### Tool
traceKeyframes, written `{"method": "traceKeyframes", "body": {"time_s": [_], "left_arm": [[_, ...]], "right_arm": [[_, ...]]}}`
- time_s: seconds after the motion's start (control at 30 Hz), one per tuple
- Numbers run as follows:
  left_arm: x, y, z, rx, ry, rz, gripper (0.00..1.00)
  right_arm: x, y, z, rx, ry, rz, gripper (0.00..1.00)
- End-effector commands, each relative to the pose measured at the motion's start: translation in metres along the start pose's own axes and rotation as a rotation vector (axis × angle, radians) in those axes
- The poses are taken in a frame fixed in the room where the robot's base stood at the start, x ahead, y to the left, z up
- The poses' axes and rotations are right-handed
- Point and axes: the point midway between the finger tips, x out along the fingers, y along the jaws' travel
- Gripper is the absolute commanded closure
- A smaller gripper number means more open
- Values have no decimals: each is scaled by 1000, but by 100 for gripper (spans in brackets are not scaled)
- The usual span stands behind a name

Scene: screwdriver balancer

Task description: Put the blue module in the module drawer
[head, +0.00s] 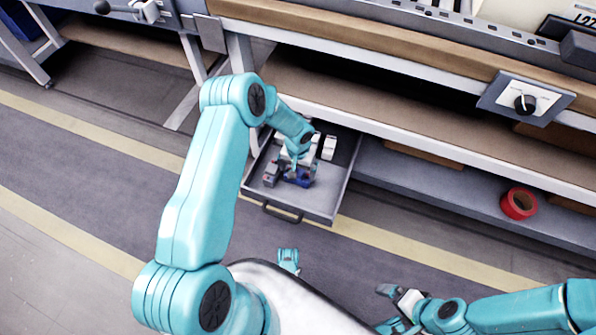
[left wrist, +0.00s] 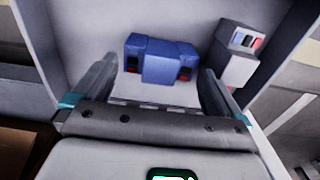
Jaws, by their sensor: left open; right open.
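The blue module (head: 299,179) lies inside the pulled-out grey module drawer (head: 318,205), near its front left part. My left gripper (head: 291,171) reaches down into the drawer at the blue module and partly covers it. In the left wrist view the blue module (left wrist: 160,62) sits on the drawer floor (left wrist: 85,18), between and just beyond the two open fingers of my left gripper (left wrist: 160,68). A gap shows on both sides, so the fingers do not grip it. My right gripper (head: 396,298) is open and empty, low at the front right.
A grey module (head: 271,174) sits left of the blue one in the drawer; it also shows in the left wrist view (left wrist: 236,50). White modules (head: 329,147) stand further back. A red tape roll (head: 519,203) lies on the lower shelf. The floor before the drawer is clear.

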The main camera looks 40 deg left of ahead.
Motion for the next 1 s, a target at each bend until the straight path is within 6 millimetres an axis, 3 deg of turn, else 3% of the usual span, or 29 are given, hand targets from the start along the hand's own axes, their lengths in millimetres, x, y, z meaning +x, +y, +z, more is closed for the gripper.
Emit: {"method": "traceKeyframes", "body": {"time_s": [0.03, 0.1, 0.4, 0.6, 1.0], "left_arm": [[-20, 0, -1, 0, 3, 0, 0], [-40, 0, -1, 0, 3, 0, 0], [-110, 0, 0, 0, 2, 0, 0], [-130, 0, 0, 0, 1, 0, 0], [-132, 0, 0, 0, 0, 0, 0]], "right_arm": [[-9, -4, 2, -4, -4, 0, 0], [-15, -7, 3, -8, -9, -1, 0], [-32, -17, 9, -23, -22, -3, 0], [-36, -19, 10, -26, -25, -3, 0], [-36, -19, 10, -25, -25, -3, 0]]}}
